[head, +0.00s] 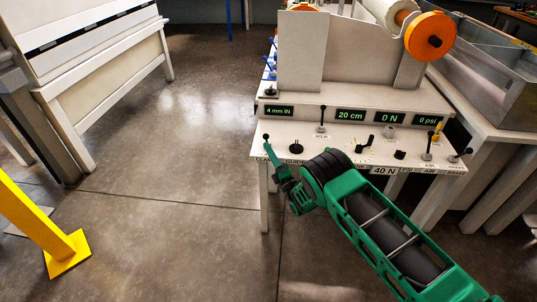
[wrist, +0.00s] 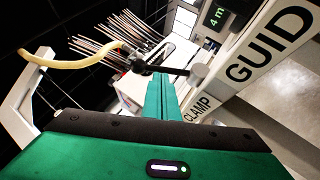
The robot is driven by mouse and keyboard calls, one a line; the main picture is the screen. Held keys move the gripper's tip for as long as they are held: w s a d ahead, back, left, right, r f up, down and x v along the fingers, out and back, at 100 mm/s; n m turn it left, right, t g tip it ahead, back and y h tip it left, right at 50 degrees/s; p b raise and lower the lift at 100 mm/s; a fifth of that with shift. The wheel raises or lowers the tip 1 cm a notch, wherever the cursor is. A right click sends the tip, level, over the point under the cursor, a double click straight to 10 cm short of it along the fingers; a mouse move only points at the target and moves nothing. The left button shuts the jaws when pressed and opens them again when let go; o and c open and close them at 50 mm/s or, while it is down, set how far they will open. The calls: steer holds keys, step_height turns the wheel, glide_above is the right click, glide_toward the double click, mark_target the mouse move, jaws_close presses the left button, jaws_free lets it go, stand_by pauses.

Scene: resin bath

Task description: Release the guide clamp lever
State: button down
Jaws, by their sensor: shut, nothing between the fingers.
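The guide clamp lever (wrist: 165,70) shows in the wrist view as a dark rod with a black ball knob at its left end and a grey hub at its right. It lies just past my fingertips, above the CLAMP label. In the head view the lever (head: 267,140) stands small at the panel's left end. My gripper (wrist: 162,82) is shut and empty, its green fingers pointing at the lever. I cannot tell whether they touch it. In the head view my gripper (head: 275,168) is at the panel's front left corner.
The white control panel (head: 340,138) carries several other levers and knobs, including a black GUIDE knob (head: 296,148). Displays (head: 350,115) line the ledge behind. An orange-ended roll (head: 430,37) is above. Open floor (head: 180,150) lies left, with a yellow post (head: 40,220).

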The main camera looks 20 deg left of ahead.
steer(key=shift+r+m+h, duration=0.2)
steer(key=shift+m+h, duration=0.1)
steer(key=shift+m, duration=0.1)
